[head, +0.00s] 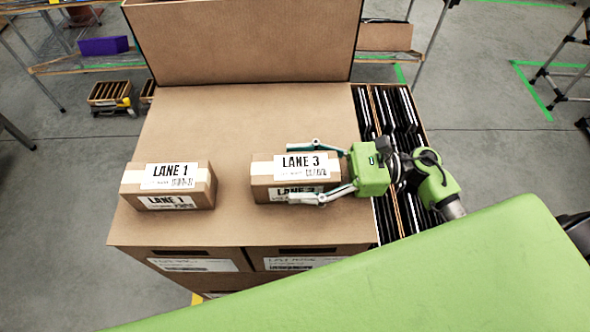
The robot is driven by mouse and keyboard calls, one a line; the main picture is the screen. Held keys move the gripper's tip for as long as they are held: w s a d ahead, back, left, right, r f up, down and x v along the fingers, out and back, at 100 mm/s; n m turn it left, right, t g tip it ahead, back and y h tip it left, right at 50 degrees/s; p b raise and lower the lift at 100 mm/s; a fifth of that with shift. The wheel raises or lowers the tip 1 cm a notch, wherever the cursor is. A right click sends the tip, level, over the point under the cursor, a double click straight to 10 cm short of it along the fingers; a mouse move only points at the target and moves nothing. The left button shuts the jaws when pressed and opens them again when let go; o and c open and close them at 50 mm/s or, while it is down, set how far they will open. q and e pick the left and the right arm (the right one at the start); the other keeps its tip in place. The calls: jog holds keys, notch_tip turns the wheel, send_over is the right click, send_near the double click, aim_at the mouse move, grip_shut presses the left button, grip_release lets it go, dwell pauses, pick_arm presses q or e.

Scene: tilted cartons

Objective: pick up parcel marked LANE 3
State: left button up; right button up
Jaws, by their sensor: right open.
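The parcel marked LANE 3 (268,180) is a small brown carton with white labels on its top and front. It rests on the brown carton surface (255,120), right of centre. My right gripper (318,171) comes in from the right and is open. One finger is at the parcel's far side and the other at its near front side, over the front label. The fingers span the parcel's right part; I cannot tell whether they touch it. My left gripper is not in view.
A parcel marked LANE 1 (200,186) stands to the left on the same surface, with a clear gap between. A tall carton wall (245,40) rises behind. A box with dark upright dividers (388,120) stands right, under my right arm.

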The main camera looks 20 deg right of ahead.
jog(key=shift+w+a, duration=0.1)
jog(key=shift+a, duration=0.4)
jog(key=shift+c, duration=0.3)
jog(key=c, duration=1.2)
jog(key=shift+r, duration=0.15)
